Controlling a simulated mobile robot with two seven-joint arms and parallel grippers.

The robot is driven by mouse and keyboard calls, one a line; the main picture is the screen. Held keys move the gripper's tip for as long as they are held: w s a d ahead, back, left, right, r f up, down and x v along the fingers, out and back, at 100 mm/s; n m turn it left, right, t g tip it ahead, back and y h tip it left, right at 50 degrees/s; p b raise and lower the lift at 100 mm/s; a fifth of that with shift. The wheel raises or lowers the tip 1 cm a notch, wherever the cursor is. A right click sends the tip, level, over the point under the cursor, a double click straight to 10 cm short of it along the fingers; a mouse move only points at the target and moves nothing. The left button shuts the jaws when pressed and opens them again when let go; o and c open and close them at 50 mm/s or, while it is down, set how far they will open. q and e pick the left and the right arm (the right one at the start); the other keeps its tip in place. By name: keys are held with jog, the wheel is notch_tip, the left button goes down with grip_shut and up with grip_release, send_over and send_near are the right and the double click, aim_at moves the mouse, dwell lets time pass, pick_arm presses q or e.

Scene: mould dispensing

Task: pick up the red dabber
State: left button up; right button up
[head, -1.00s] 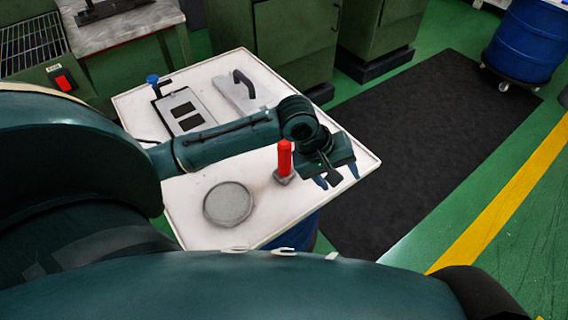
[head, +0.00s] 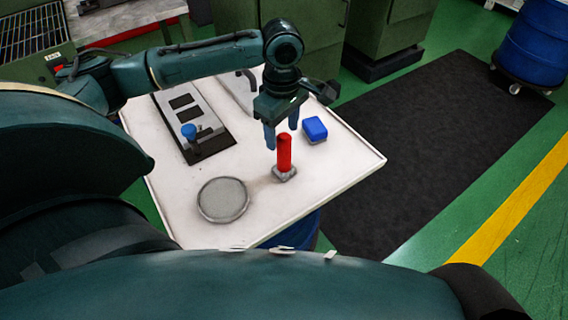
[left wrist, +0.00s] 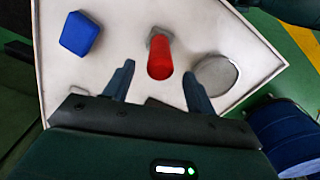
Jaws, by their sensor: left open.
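The red dabber (head: 284,153) stands upright on a small grey base on the white table (head: 262,203). My left gripper (head: 281,137) is open, with its fingers pointing down, just behind the dabber in the head view. In the left wrist view the dabber (left wrist: 160,58) shows ahead of the fingertips and between their lines. The open gripper (left wrist: 158,78) shows there with nothing in its jaws. My right gripper is not in view.
A blue block (head: 314,129) lies right of the dabber. A round grey disc (head: 223,200) lies to its left. A grey plate with dark windows (head: 172,113) and a blue knob (head: 189,131) stand at the table's left. The front right of the table is clear.

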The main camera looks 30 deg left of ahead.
aim_at(284, 147)
pick_arm(q)
notch_tip(284, 147, down, 6)
jog(key=shift+d+r+b, duration=0.15)
jog(key=shift+b, duration=0.25)
jog(key=c, duration=1.1)
